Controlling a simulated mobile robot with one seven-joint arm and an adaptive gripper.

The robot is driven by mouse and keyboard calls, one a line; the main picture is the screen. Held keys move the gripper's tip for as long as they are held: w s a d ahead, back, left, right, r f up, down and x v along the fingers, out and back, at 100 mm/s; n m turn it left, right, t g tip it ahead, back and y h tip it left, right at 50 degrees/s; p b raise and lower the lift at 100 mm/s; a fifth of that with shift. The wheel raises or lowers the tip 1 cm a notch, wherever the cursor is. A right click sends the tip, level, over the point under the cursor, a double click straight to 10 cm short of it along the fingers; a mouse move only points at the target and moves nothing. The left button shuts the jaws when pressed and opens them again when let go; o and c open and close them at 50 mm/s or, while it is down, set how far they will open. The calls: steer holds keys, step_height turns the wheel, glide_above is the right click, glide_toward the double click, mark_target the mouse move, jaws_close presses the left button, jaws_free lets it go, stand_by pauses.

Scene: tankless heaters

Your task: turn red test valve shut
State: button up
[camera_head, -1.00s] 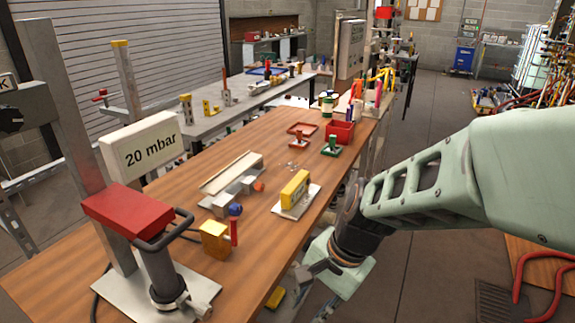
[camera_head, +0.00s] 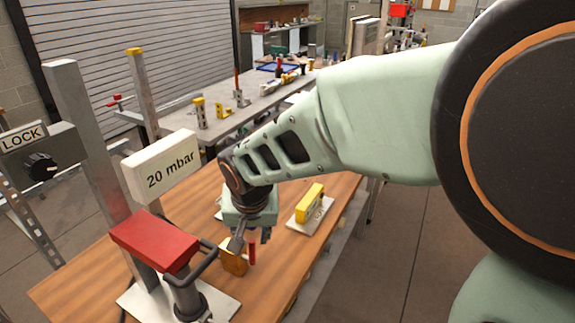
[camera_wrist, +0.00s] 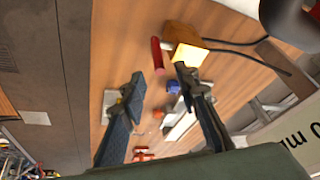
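The test valve has a brass-yellow body (camera_head: 233,264) and a red lever (camera_head: 252,252). It stands on the wooden bench, right of a red-topped stand. My gripper (camera_head: 248,240) is over it in the head view and hides part of the valve. The red lever (camera_wrist: 157,55) lies just beyond the fingertips, roughly in line with the gap. The brass body (camera_wrist: 188,48) is to its right, past the right fingertip. I cannot see any contact.
The red-topped stand (camera_head: 155,238) with its grey handle is close to my gripper. A "20 mbar" sign (camera_head: 165,168) and a LOCK box with black knob (camera_head: 40,165) are left. A yellow block (camera_head: 310,202) stands on a plate to the right. The bench's right edge is clear.

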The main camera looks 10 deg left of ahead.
mark_target(252, 241)
steer(key=b+x, duration=0.2)
steer(key=x, duration=0.3)
steer(key=shift+w+f, duration=0.1)
steer(key=shift+f, duration=0.25)
jaws_close()
